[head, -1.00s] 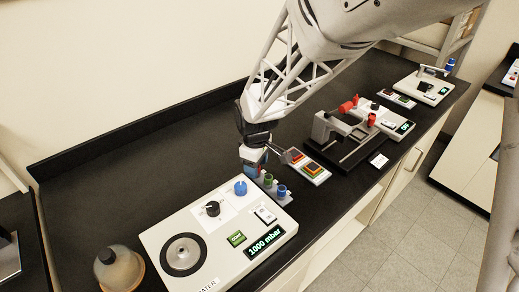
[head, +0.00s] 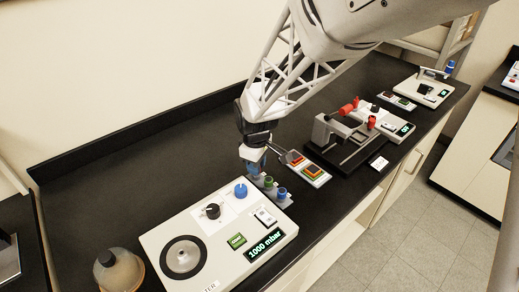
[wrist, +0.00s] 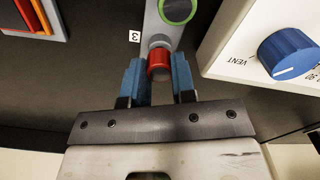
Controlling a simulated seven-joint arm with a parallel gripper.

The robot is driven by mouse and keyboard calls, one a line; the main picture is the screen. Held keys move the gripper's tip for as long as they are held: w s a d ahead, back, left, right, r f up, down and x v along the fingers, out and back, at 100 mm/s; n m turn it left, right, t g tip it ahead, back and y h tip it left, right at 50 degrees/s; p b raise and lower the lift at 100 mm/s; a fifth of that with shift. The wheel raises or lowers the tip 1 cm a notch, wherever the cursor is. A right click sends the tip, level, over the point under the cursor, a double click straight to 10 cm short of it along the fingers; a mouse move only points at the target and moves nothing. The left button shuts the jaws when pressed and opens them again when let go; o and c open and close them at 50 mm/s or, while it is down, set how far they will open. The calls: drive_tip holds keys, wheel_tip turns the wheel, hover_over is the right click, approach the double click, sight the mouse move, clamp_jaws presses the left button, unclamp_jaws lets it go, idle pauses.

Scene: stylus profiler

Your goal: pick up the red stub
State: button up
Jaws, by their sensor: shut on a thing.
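The red stub (wrist: 159,62) stands at the end of a grey holder strip (wrist: 156,27) in the wrist view. My gripper (wrist: 160,82) has its two blue fingers on either side of the stub, shut on it. In the head view my gripper (head: 255,167) is low at the back end of the holder, and its fingers hide the red stub. I cannot tell whether the stub is clear of its seat.
A green stub (head: 268,182) and a blue stub (head: 281,193) stand in the same holder. The control box (head: 215,235) with a blue VENT knob (wrist: 288,54) is close beside it. A tray of coloured pieces (head: 316,172) and the profiler (head: 345,140) lie to the right.

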wheel_tip(320, 180, up, 9)
drive_tip(key=shift+r, duration=0.1)
idle(0.4)
idle(0.3)
drive_tip(key=o, duration=0.4)
clamp_jaws()
